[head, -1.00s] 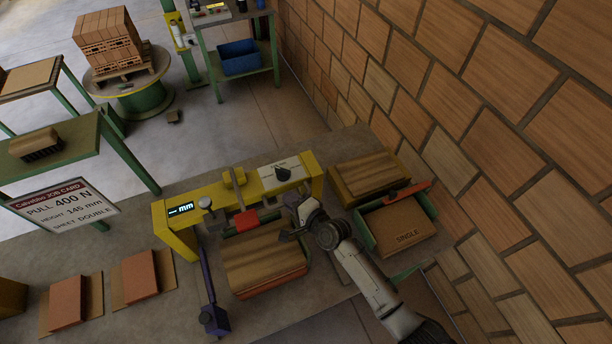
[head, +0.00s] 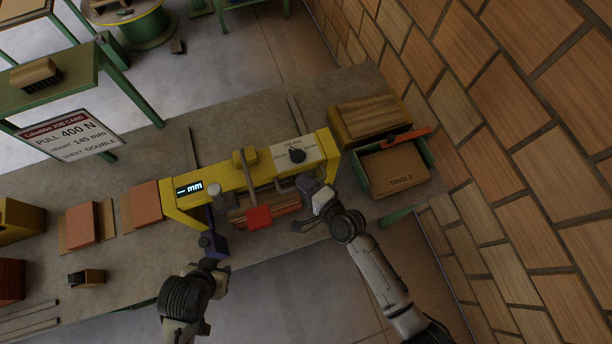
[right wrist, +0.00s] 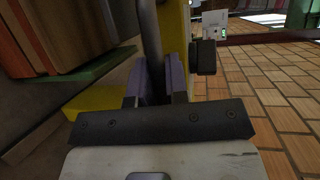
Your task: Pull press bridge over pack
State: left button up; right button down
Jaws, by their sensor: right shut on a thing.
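The yellow press bridge (head: 235,178) spans the bench with its small display reading "-- mm" and a dial at its right end. The pack (head: 270,203), wood-coloured sheets, lies under the beam and is partly hidden by it.
An open drawer-like tray marked "SINGLE" (head: 395,170) and a yellow box (head: 368,120) stand right. A brick wall (head: 500,100) closes the right side.

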jog(key=shift+r, duration=0.2)
jog(key=c, duration=1.5)
grip_release()
jog(key=shift+s, duration=0.1)
jog(key=shift+o, duration=0.9)
jog(key=shift+s+f, duration=0.15)
jog(key=shift+o, duration=0.9)
jog(key=shift+d, duration=0.1)
jog(key=b+v, duration=0.1)
jog(key=v, duration=1.2)
jog(key=shift+s+d, duration=0.2)
jog(key=shift+s, duration=0.05)
